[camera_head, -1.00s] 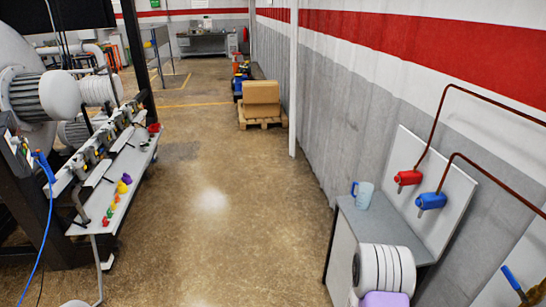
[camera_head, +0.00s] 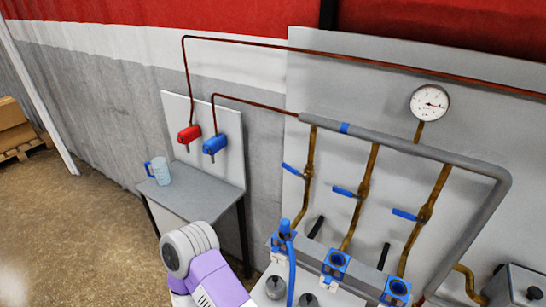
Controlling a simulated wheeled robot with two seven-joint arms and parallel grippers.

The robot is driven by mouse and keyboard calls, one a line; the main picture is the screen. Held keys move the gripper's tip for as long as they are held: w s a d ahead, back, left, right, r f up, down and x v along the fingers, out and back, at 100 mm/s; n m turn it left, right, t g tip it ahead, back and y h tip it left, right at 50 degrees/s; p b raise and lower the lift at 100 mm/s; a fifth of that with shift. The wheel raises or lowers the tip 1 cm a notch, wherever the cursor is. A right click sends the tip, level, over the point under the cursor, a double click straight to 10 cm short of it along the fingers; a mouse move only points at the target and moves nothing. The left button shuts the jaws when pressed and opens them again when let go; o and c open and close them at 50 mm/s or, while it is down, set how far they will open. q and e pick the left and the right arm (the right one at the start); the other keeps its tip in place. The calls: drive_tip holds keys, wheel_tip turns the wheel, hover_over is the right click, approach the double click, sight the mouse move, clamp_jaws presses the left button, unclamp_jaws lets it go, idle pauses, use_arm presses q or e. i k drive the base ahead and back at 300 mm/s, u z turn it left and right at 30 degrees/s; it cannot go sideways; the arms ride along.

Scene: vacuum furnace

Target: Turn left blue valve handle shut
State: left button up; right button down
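Three brass pipes run down from a grey manifold pipe (camera_head: 400,147) on a grey wall panel. The left blue valve handle (camera_head: 293,171) is on the left brass pipe (camera_head: 309,165). It slants up to the left, across the pipe's line. The middle blue handle (camera_head: 344,192) and the right blue handle (camera_head: 404,214) stick out to the left of their pipes in a similar way. A purple and white arm link of mine shows at the bottom, left of the pipes and apart from the handles. No gripper fingers show in this view.
A round gauge (camera_head: 430,102) sits above the manifold. Blue fittings (camera_head: 336,262) stand below the pipes, with a blue hose (camera_head: 291,270) at the left one. Floor at lower left is clear.

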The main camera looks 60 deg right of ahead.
sight(295, 172)
drive_tip(key=u, duration=0.1)
drive_tip(key=k, duration=0.25)
drive_tip(key=z, duration=0.95)
drive_tip(key=i, duration=0.8)
drive_tip(key=z, duration=0.65)
